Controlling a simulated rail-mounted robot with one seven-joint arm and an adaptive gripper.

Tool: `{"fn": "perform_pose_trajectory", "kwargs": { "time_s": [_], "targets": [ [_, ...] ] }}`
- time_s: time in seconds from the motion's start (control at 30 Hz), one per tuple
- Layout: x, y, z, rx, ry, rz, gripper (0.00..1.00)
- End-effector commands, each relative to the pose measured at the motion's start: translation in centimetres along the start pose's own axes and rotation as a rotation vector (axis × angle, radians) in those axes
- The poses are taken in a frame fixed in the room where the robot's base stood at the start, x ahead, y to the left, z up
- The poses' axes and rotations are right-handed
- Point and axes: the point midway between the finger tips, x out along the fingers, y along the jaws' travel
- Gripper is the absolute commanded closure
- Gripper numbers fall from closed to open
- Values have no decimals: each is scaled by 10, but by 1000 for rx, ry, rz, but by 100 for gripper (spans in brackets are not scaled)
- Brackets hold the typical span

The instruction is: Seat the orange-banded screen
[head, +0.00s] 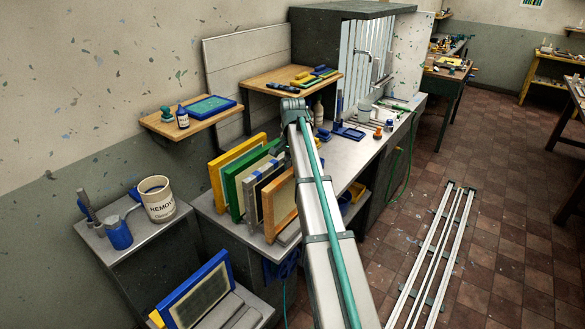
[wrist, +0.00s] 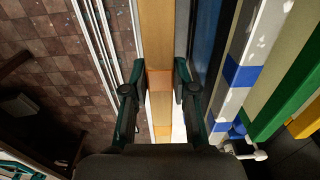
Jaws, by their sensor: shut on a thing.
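My gripper (wrist: 159,82) is shut on the top edge of a wooden-framed screen, with one finger on each side. An orange band (wrist: 159,79) crosses the frame between the fingers in the wrist view. In the head view the orange-banded screen (head: 281,207) stands upright at the right-hand end of a row of screens on the bench.
Grey-framed (head: 262,187), green (head: 232,192) and yellow (head: 216,183) screens stand close beside it. A blue-framed screen (head: 198,292) leans lower left. A white bucket (head: 158,199) stands on the left cabinet. White rails (head: 435,250) lie over the floor at right.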

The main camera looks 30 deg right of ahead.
Motion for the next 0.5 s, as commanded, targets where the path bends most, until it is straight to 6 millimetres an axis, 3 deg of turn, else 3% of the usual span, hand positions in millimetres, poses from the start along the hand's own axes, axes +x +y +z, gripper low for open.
{"fn": "perform_pose_trajectory", "kwargs": {
  "time_s": [0.43,0.47,0.5],
  "targets": [
    [2,0,0,0,0,0,100],
    [2,0,0,0,0,0,68],
    [2,0,0,0,0,0,62]
  ]
}}
